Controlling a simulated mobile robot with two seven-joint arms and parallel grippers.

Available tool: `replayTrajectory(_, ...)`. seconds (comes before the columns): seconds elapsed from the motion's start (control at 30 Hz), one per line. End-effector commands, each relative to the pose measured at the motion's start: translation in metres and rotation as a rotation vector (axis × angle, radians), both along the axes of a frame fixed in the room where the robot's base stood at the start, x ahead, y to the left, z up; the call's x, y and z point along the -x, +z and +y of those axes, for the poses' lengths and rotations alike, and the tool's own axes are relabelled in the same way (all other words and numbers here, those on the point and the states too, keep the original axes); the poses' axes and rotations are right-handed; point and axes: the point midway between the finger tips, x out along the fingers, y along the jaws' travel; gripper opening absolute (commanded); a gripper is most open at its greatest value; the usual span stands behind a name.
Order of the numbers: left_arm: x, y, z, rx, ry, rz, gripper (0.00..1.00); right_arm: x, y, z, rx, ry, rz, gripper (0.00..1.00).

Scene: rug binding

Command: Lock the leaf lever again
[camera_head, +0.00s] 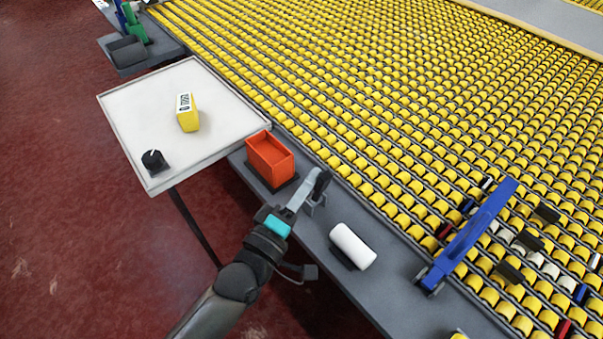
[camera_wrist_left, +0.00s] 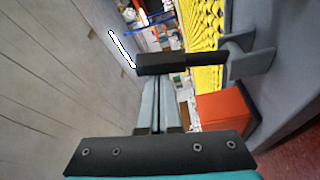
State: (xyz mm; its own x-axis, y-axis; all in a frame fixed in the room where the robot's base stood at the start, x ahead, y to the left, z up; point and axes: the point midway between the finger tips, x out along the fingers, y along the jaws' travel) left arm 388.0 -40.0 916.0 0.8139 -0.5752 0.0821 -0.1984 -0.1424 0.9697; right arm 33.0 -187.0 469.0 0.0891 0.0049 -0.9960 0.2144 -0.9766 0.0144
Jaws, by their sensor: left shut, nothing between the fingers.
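What looks like the leaf lever, a black bar (camera_wrist_left: 180,64) on a grey bracket (camera_wrist_left: 250,62), crosses the middle of the left wrist view. In the wrist view my left gripper (camera_wrist_left: 160,88) points at the bar, which hides the fingertips. I cannot tell whether they touch. My right gripper is not in view.
An orange-red bin (camera_head: 270,158) stands on the grey ledge left of the lever, and a white roll (camera_head: 352,246) lies to the right. A white side leaf (camera_head: 215,105) carries a yellow box (camera_head: 187,113) and a black knob (camera_head: 154,161). Yellow rollers (camera_head: 400,110) fill the bed behind.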

Motion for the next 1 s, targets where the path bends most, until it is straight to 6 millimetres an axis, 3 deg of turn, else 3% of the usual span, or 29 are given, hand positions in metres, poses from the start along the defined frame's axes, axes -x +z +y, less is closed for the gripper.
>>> replayTrajectory(0.5,0.023,-0.009,-0.017,-0.207,0.0,-0.282,0.0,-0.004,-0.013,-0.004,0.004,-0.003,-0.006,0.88)
replayTrajectory(1.0,0.028,-0.012,-0.021,-0.248,-0.003,-0.333,0.0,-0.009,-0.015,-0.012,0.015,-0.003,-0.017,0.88)
